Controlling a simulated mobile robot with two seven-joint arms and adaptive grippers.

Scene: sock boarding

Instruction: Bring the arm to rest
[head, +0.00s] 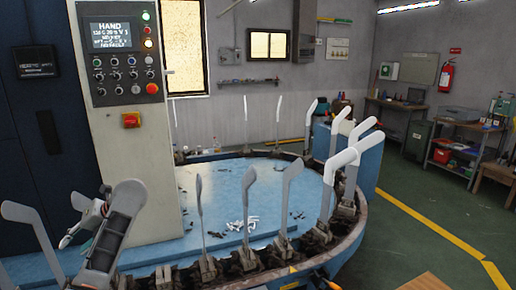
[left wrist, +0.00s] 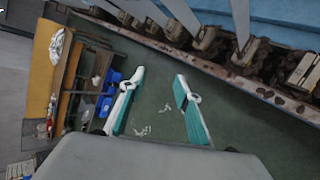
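My left gripper (head: 70,221) is at the lower left of the head view, in front of the control panel, with its pale fingers spread. In the left wrist view my left gripper (left wrist: 160,77) has its two white and teal fingers apart, with only green floor seen between them. It holds nothing. A ring of grey sock boards (head: 288,195) stands upright on the machine's rim, close to my left arm. White socks (head: 344,160) cover several boards at the right.
The control panel (head: 120,65) stands just behind my left arm. Small white pieces (head: 243,223) lie on the blue machine top (head: 257,180). In the left wrist view, a wooden bench (left wrist: 50,75) with blue bins (left wrist: 107,92) is at the left. Green floor (head: 415,235) is open at the right.

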